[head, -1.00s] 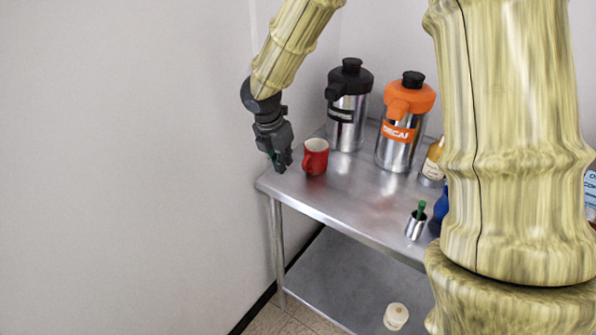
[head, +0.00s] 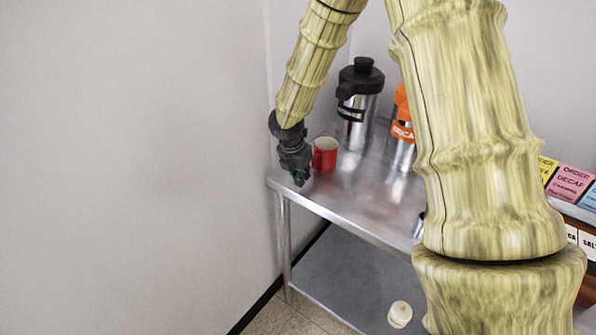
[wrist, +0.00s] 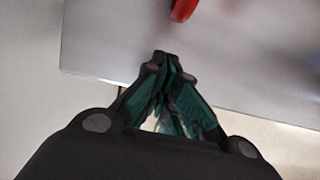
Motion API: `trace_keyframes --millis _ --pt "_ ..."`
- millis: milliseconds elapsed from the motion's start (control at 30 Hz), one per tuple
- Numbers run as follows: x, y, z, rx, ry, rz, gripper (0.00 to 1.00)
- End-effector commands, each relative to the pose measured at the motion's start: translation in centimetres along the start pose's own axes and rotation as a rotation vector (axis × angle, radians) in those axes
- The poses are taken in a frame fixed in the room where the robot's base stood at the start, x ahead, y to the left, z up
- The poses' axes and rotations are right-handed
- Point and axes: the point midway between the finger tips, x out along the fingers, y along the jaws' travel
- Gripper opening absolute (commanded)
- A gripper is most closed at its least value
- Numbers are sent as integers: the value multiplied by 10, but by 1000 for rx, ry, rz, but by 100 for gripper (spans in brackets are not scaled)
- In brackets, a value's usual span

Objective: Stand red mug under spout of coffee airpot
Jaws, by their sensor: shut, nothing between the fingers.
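The red mug (head: 325,155) stands upright near the left end of the steel table, and part of it shows at the top edge of the wrist view (wrist: 184,9). The coffee airpot (head: 359,107), steel with a black top and spout, stands behind and to the right of the mug. My gripper (head: 300,182) is shut and empty, in front and to the left of the mug, close to the table's left corner. In the wrist view the fingertips (wrist: 167,62) meet, with a gap between them and the mug.
The steel table (head: 345,196) has bare top around the mug and a lower shelf. An orange-topped decaf airpot (head: 402,134) stands right of the black one, partly behind my arm. A wall is close on the left. Coloured cards (head: 571,180) show at the right.

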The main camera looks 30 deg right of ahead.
Motion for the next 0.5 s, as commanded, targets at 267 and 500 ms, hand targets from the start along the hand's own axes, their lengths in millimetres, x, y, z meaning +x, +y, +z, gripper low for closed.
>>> trace_keyframes --millis 267,500 --pt "5 -1 23 0 1 0 0" --pt "7 -1 26 0 0 0 0"
